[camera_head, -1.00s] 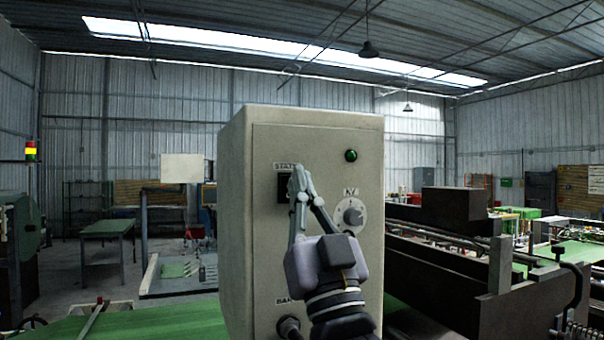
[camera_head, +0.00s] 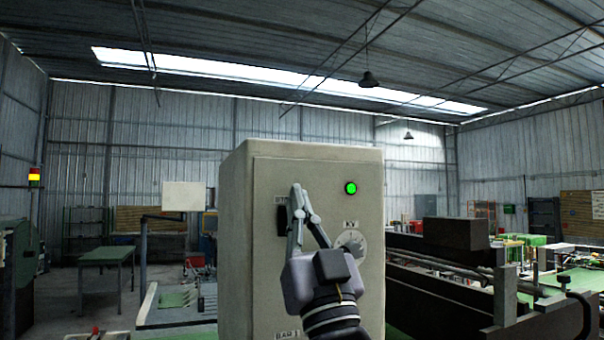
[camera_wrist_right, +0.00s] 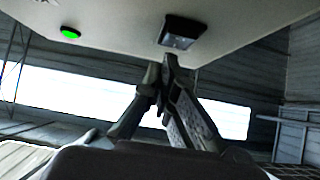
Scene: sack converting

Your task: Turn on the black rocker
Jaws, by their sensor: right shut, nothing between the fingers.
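The black rocker (camera_head: 282,222) sits on the front of a beige control box (camera_head: 262,270), left of a round knob (camera_head: 351,242). My right gripper (camera_head: 297,187) is shut and empty, its fingertips just right of the rocker and partly covering the panel there. In the right wrist view, the rocker (camera_wrist_right: 181,32) shows above the closed fingertips (camera_wrist_right: 165,62). I cannot tell if the fingertips touch it. A green lamp (camera_head: 351,188) on the box is brightly lit; it also glows in the wrist view (camera_wrist_right: 70,32). My left gripper is not in view.
A dark machine (camera_head: 455,240) with rails stands right of the box. A green-topped table (camera_head: 106,254) stands at the back left. A signal light (camera_head: 35,177) is at the far left. Open air surrounds the box's top.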

